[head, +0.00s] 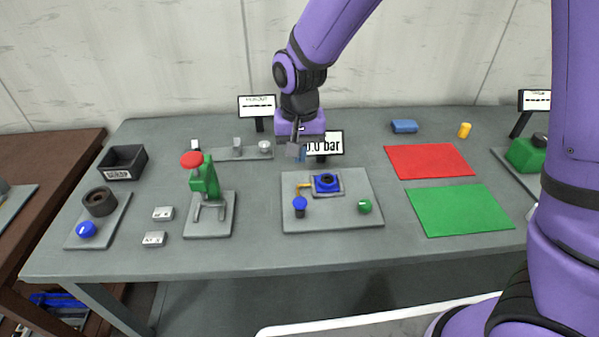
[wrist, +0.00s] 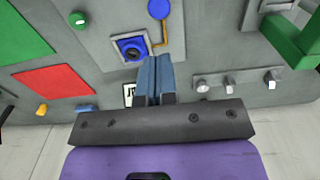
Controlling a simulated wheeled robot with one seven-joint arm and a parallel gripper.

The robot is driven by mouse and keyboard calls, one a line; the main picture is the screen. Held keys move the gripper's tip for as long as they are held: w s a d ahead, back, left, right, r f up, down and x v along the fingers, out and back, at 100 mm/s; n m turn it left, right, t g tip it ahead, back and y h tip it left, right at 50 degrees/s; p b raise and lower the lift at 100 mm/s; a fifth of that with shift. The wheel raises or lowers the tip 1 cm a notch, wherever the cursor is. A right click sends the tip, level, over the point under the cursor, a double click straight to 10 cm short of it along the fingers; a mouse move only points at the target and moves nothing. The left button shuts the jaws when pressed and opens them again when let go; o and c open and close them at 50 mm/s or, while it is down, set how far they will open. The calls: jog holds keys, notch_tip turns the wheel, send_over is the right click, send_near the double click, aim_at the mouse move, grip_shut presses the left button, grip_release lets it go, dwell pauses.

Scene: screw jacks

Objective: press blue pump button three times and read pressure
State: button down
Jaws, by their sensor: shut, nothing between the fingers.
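The blue pump button (head: 300,203) stands on a dark post at the front left of a grey plate (head: 345,218). It also shows at the top of the wrist view (wrist: 158,9). A yellow pipe (head: 303,187) runs from it towards a blue jack (head: 326,184), seen also in the wrist view (wrist: 132,47). The white pressure display (head: 333,143) behind the plate reads "0 bar" at its end; my gripper covers its left part. My gripper (head: 297,154) is shut and empty, above the table behind the plate. Its blue-grey fingers (wrist: 160,62) are together, apart from the button.
A green knob (head: 365,206) sits at the plate's right. A green jack with a red top (head: 205,177) stands to the left. Red (head: 428,161) and green (head: 458,210) mats lie flat to the right. The table's front strip below the plate is clear.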

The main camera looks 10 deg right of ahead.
aim_at(300, 202)
notch_tip(300, 202, down, 13)
jog(key=shift+f, duration=0.1)
dwell(0.4)
jog(key=shift+f, duration=0.85)
jog(key=shift+s+d+f, duration=0.1)
jog(key=shift+s+f, duration=0.2)
jog(key=shift+f, duration=0.1)
jog(key=shift+r, duration=0.1)
jog(key=shift+w+r, duration=0.1)
jog(key=shift+r, duration=0.2)
notch_tip(300, 202, up, 14)
jog(key=shift+w, duration=0.2)
